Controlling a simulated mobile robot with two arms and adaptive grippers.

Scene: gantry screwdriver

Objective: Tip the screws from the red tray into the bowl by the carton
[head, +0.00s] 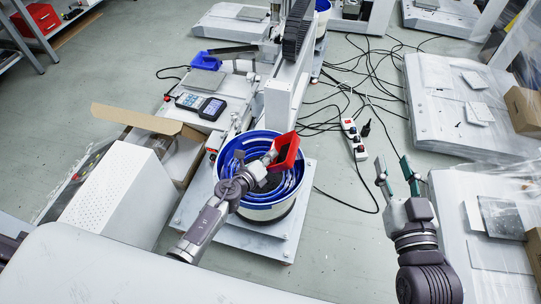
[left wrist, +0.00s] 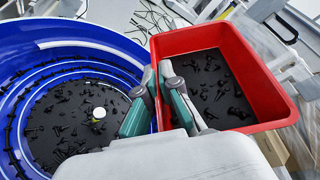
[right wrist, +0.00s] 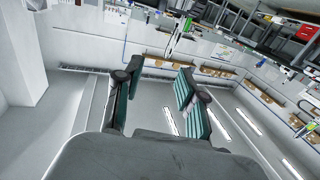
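The red tray (head: 284,152) is above the right part of the blue bowl (head: 232,150), which stands by the open carton (head: 183,152). In the left wrist view the tray (left wrist: 262,98) holds several dark screws (left wrist: 212,84) on its floor. More dark screws (left wrist: 70,120) lie in the bowl (left wrist: 20,100). My left gripper (left wrist: 158,78) is shut on the tray's near wall, with the fingers at its rim. In the head view my left gripper (head: 262,168) partly hides the bowl. My right gripper (head: 394,166) is open and empty, raised right of the bowl.
A white perforated box (head: 115,195) stands left of the bowl. A handheld controller (head: 200,105) lies on the machine behind. Cables and a power strip (head: 354,138) lie on the floor to the right. Plastic-wrapped benches (head: 490,215) stand at the right.

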